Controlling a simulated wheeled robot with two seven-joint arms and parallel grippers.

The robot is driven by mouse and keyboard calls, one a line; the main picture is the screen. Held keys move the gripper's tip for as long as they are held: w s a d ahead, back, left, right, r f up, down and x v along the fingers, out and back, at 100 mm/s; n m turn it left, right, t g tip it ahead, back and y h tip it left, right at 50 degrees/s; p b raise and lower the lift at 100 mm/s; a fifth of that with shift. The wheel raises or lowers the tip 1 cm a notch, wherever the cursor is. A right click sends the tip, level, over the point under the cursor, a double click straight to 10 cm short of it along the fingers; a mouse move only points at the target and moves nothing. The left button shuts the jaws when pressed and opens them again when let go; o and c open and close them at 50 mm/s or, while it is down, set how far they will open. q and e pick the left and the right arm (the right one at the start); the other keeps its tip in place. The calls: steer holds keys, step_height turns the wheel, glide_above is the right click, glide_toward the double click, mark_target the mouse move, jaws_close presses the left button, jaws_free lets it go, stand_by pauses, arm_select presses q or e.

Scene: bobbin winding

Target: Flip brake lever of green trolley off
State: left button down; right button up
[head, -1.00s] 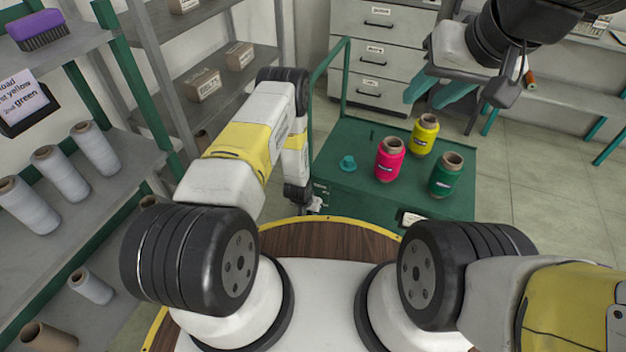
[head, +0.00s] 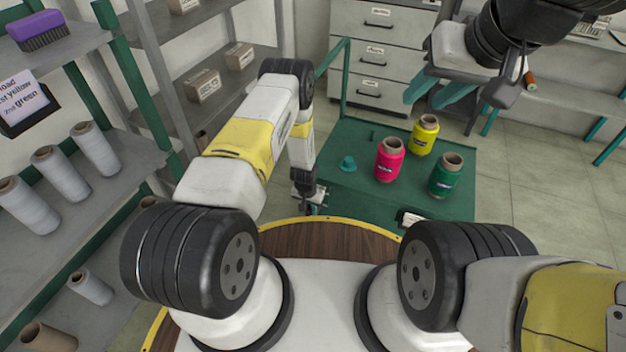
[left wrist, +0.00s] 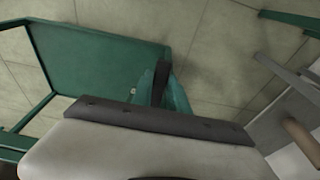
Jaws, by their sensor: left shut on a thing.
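The green trolley (head: 335,185) stands ahead of me, and its green panel and rail also show in the left wrist view (left wrist: 95,62). My left gripper (head: 309,206) reaches down at the trolley's near left corner. In the left wrist view its teal fingers (left wrist: 163,92) are closed about a dark upright piece, which looks like the brake lever (left wrist: 160,80). The lever's lower part and its exact position are hidden, and I cannot make it out in the head view. My right gripper (head: 432,93) is open and empty, above the trolley's far right side.
Shelves with white cones (head: 95,150) stand at left. Drawers (head: 375,55) stand behind the trolley. The floor at right is clear.

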arm_select(q)
steer(key=shift+w+d+r+g+y, duration=0.1)
steer(key=shift+w+r+g+y, duration=0.15)
steer(key=shift+r+g, duration=0.4)
steer(key=shift+w+r+g+y, duration=0.2)
steer(key=shift+r+g+y, duration=0.1)
steer(key=shift+g, duration=0.65)
steer(key=c, duration=1.3)
jaws_free()
steer(key=r, duration=0.7)
steer(key=shift+w+d+r, duration=0.15)
steer(key=shift+w+r, duration=0.2)
steer(key=shift+r, duration=0.05)
